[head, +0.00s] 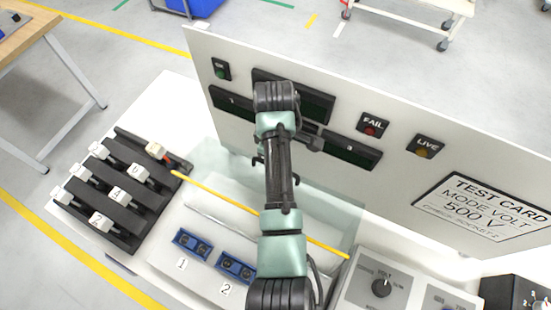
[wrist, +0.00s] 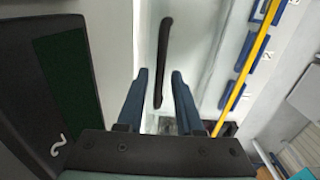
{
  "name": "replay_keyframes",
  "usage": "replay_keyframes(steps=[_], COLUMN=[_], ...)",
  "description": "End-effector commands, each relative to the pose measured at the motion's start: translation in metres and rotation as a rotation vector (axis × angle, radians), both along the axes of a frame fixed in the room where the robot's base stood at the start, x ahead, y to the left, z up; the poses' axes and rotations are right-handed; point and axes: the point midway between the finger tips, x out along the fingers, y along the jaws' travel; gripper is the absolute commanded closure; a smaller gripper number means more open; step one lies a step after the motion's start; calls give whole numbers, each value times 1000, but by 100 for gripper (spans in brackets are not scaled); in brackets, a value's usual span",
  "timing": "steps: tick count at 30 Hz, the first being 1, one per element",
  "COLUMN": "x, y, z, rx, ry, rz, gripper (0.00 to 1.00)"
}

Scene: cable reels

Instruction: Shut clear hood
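The clear hood (head: 345,214) is a faint see-through sheet in the head view, behind the blue sockets and in front of the upright panel. It looks raised, but its exact angle is hard to tell. In the head view my arm hides the middle of the hood and the fingertips.
A yellow strip (head: 215,193) runs across the bench by blue sockets (head: 191,244). The white upright panel (head: 400,185) carries dark displays and FAIL and LIVE lamps, close to my gripper.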

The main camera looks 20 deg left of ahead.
Motion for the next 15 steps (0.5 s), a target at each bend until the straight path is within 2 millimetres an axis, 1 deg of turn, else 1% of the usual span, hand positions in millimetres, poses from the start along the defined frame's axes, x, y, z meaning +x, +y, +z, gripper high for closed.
replay_keyframes(steps=[1, 5, 15], x=[0, 0, 0], y=[0, 0, 0], z=[0, 0, 0], rx=[0, 0, 0], ry=[0, 0, 0], rz=[0, 0, 0], gripper=[76, 99, 100])
